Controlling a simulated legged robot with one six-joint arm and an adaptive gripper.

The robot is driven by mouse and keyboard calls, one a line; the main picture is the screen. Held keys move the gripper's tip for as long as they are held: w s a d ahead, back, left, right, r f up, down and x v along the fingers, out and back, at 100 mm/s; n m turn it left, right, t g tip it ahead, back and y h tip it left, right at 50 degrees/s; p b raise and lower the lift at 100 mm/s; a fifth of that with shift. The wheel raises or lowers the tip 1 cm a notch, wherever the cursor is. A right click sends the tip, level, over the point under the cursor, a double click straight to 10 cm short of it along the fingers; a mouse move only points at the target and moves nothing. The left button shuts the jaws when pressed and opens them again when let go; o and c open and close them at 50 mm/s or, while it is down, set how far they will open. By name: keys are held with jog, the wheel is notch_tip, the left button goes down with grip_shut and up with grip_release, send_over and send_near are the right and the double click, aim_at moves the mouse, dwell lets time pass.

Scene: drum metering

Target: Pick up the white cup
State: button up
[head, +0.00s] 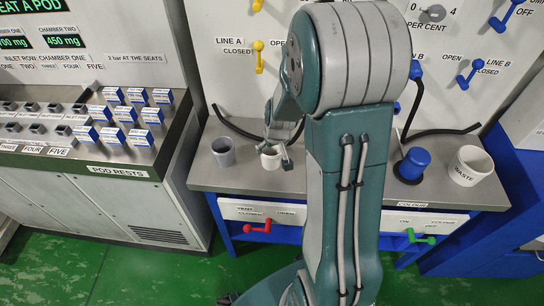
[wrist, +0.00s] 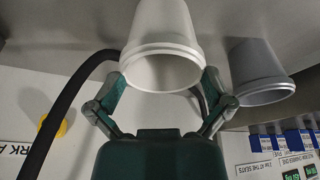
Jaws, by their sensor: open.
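The white cup (head: 270,161) stands upright on the grey bench top in the head view, left of my arm. In the wrist view the white cup (wrist: 164,50) fills the upper middle and appears upside down. My gripper (head: 277,150) is at the cup in the head view, its far side partly hidden. In the wrist view my gripper (wrist: 164,84) is open, with one finger on each side of the cup. Whether the fingers touch the cup I cannot tell.
A grey cup (head: 224,151) stands close to the left of the white cup. A black hose (wrist: 72,100) runs close by. A blue object (head: 412,163) and a white WASTE container (head: 469,166) stand to the right. A red handle (head: 258,227) sits below the bench front.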

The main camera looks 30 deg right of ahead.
aim_at(273, 152)
notch_tip(273, 152, down, 3)
jog(key=shift+w+d+f, duration=0.2)
jog(key=shift+w+d, duration=0.05)
jog(key=shift+d, duration=0.3)
jog(key=shift+a, duration=0.2)
jog(key=c, duration=0.6)
jog(key=shift+a, duration=0.2)
jog(key=shift+c, duration=1.2)
jog(key=shift+d+r, duration=0.1)
jog(key=shift+d, duration=0.05)
